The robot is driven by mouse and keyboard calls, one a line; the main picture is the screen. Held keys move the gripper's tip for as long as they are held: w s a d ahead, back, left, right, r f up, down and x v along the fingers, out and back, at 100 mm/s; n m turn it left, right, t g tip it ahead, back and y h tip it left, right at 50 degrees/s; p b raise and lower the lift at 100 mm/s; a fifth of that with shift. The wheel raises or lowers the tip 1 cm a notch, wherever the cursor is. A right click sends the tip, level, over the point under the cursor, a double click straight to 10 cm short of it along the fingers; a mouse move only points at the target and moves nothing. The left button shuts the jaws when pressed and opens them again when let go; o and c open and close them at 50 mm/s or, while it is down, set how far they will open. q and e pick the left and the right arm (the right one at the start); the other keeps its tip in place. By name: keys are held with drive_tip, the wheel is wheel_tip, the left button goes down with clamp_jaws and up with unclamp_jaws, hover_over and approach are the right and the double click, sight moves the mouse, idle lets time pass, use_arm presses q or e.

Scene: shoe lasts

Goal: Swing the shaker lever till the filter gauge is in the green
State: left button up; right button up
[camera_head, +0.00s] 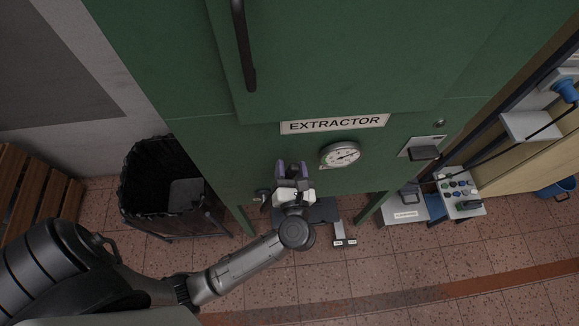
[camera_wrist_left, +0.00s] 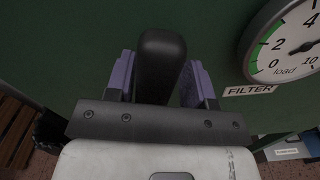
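The green extractor cabinet (camera_head: 320,70) fills the top of the head view. Its round white filter gauge (camera_head: 341,156) sits under the EXTRACTOR sign. The needle points right, towards the high numbers; in the left wrist view the gauge (camera_wrist_left: 290,43) shows a green band at the low end, by 0 and 2. My left gripper (camera_head: 293,168) is in front of the cabinet, left of the gauge. In the left wrist view, its purple fingers stand on either side of a dark rounded grip (camera_wrist_left: 161,65), apparently the shaker lever's. Whether they press on it is unclear. My right gripper is not seen.
A black bin (camera_head: 150,190) stands left of the cabinet and a wooden slatted bench (camera_head: 35,190) far left. A small control panel (camera_head: 462,195) and a blue bucket (camera_head: 555,188) are at right.

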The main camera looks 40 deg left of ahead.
use_arm(q)
drive_tip(key=shift+o, duration=0.2)
drive_tip(key=shift+s, duration=0.1)
drive_tip(key=b+v, duration=0.1)
drive_tip(key=v, duration=1.2)
drive_tip(key=shift+s+d, duration=0.25)
drive_tip(key=shift+s, duration=0.1)
